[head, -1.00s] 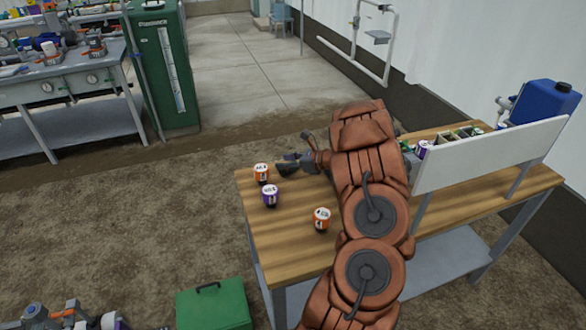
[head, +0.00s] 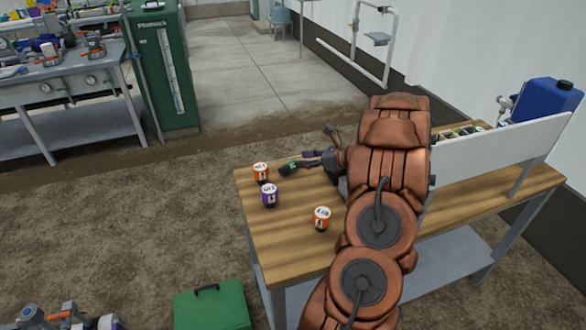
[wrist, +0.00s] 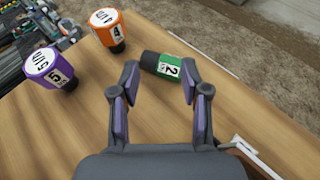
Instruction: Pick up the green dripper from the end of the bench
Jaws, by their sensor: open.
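The green dripper (wrist: 172,66) lies on its side on the wooden bench top, its black end to the left and a white "2" label to the right in the wrist view. In the head view the dripper (head: 288,169) is near the far left end of the bench (head: 285,230). My gripper (wrist: 161,78) is open and empty. Its fingertips are either side of the near part of the dripper in the wrist view; I cannot tell how far above it they are. In the head view my gripper (head: 308,158) is just right of the dripper.
An orange dripper (wrist: 104,30) and a purple dripper (wrist: 50,68) stand left of the green one. Another orange dripper (head: 321,218) stands nearer the bench middle. A white panel (head: 495,155) and blue canister (head: 545,108) are at the right. The near left bench top is clear.

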